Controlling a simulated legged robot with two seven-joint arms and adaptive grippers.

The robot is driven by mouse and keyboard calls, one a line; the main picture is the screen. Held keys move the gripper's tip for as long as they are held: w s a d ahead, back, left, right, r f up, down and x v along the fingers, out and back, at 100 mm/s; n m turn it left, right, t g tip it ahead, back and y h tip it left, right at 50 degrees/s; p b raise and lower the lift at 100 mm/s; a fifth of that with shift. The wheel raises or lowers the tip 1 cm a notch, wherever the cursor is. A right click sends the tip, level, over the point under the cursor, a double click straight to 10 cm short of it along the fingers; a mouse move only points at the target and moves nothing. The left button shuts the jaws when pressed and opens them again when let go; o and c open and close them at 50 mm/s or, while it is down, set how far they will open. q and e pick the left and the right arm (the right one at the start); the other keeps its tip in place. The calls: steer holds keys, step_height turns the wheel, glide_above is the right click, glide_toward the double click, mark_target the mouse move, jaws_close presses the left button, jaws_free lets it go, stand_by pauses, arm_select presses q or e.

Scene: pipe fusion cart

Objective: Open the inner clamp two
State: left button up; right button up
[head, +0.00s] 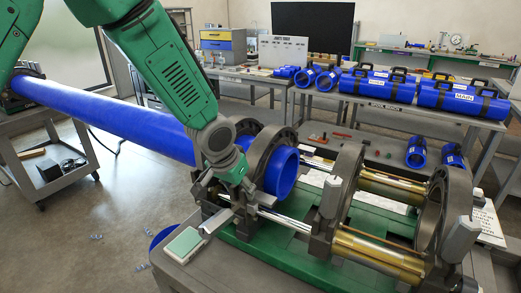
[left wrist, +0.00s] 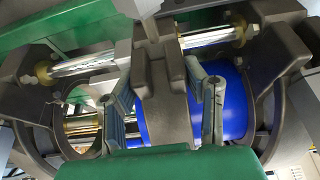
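In the head view my left gripper (head: 219,192) reaches down to the grey clamp ring (head: 262,150) around the near end of the blue pipe (head: 110,112). In the left wrist view its fingers (left wrist: 161,75) are spread, one on each side of a dark grey clamp block (left wrist: 163,95). I cannot tell whether either finger touches it. The blue pipe (left wrist: 232,100) shows behind the right finger. The clamp's lower front is partly hidden by my gripper in the head view. Which clamp is number two is not marked visibly. My right gripper is out of view.
Steel rods (head: 285,222) and brass-coloured cylinders (head: 378,255) run between the clamp rings on the green base (head: 262,246). An empty clamp ring (head: 432,205) stands at right. A grey-green box (head: 184,245) sits at the cart's front left. A table behind holds several blue pipe pieces (head: 376,88).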

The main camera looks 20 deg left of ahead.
arm_select(q)
steer(key=shift+s+a, duration=0.1)
steer(key=shift+a, duration=0.1)
steer(key=r+p, duration=0.3)
steer(key=w+r+p, duration=0.1)
steer(key=r+p, duration=0.1)
steer(key=shift+d+r, duration=0.15)
steer(key=shift+r, duration=0.05)
steer(key=shift+d, duration=0.1)
steer(key=shift+w+r+p, duration=0.25)
steer(key=shift+r+p, duration=0.05)
steer(key=shift+r, duration=0.3)
steer(key=shift+w+r+p, duration=0.25)
steer(key=shift+r+p, duration=0.05)
steer(key=shift+r, duration=0.3)
steer(key=shift+w+d+r, duration=0.1)
steer(key=shift+w+r, duration=0.15)
steer(key=shift+r, duration=0.45)
steer(key=shift+w+d+r, duration=0.1)
steer(key=shift+w+r, duration=0.15)
steer(key=shift+r, duration=0.4)
